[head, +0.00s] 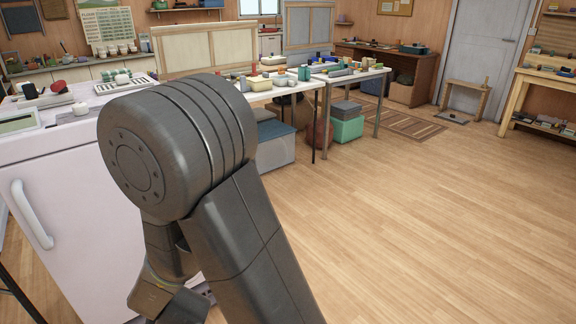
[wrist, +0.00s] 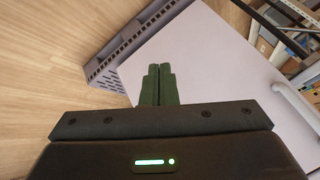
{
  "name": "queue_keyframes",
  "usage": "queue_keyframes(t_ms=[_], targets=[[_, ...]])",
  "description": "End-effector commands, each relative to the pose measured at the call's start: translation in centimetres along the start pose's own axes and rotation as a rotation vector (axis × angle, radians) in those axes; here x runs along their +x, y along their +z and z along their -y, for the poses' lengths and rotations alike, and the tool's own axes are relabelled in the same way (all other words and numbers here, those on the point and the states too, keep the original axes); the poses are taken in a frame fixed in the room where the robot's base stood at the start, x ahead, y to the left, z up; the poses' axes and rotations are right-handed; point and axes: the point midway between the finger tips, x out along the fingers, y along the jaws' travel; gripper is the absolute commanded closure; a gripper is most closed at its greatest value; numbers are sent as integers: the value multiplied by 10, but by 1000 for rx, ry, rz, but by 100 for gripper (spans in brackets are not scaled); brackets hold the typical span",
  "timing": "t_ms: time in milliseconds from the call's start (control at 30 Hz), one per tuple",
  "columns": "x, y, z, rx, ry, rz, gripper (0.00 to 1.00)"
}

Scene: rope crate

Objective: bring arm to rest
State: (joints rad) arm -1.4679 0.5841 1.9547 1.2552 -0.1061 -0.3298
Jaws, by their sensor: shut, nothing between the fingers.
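My gripper (wrist: 159,84) shows in the wrist view with its two dark green fingers side by side and touching. It is shut, with nothing between the fingers. Behind the fingers in that view is a pale lilac-white surface (wrist: 205,50). In the head view my dark grey arm is folded in the foreground, in front of the white cabinet (head: 75,205). The fingers do not show in the head view.
The cabinet has a white handle (head: 32,215). Cluttered tables (head: 345,75) stand further back, with a teal box (head: 347,129) beneath. The wooden floor (head: 430,220) to the right is clear.

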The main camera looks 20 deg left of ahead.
Motion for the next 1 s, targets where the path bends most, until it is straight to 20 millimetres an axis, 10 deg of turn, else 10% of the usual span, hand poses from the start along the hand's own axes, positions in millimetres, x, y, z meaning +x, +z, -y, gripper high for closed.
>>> queue_keyframes(t_ms=[1000], targets=[[-42, -21, -104, -165, -87, 86, 100]])
